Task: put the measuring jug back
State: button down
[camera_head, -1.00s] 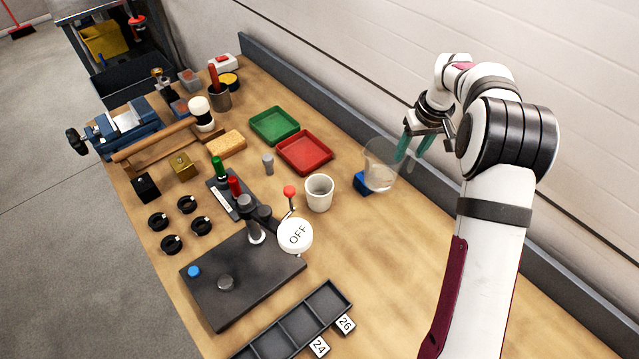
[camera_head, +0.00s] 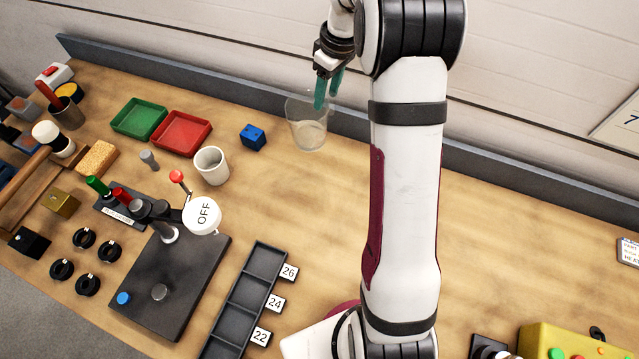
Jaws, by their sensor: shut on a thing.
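The measuring jug (camera_head: 307,130) is a clear, see-through vessel near the back of the bench, upright or nearly so. My gripper (camera_head: 326,92) comes down from above with its teal fingers at the jug's right wall, and it is shut on the jug. The jug's right side is partly behind the fingers. I cannot tell whether its base touches the bench or hangs a little above it.
A blue block (camera_head: 253,137) lies left of the jug, with a white cup (camera_head: 211,166) and a red tray (camera_head: 182,133) further left. A compartment tray (camera_head: 250,293) with number tags is in front. A yellow control box (camera_head: 567,343) stands front right. The right bench is largely clear.

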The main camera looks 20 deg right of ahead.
jog(key=s+d+r+n, duration=0.1)
jog(key=s+d+n, duration=0.15)
jog(key=s, duration=0.45)
jog(key=s+d+r+n, duration=0.15)
jog(key=s+d, duration=0.25)
jog(key=s, duration=0.4)
jog(key=w+a+f, duration=0.8)
jog(key=f, duration=0.2)
jog(key=shift+w+f, duration=0.2)
jog(key=shift+f, duration=0.2)
jog(key=shift+f, duration=0.15)
jog(key=shift+c, duration=1.6)
grip_release()
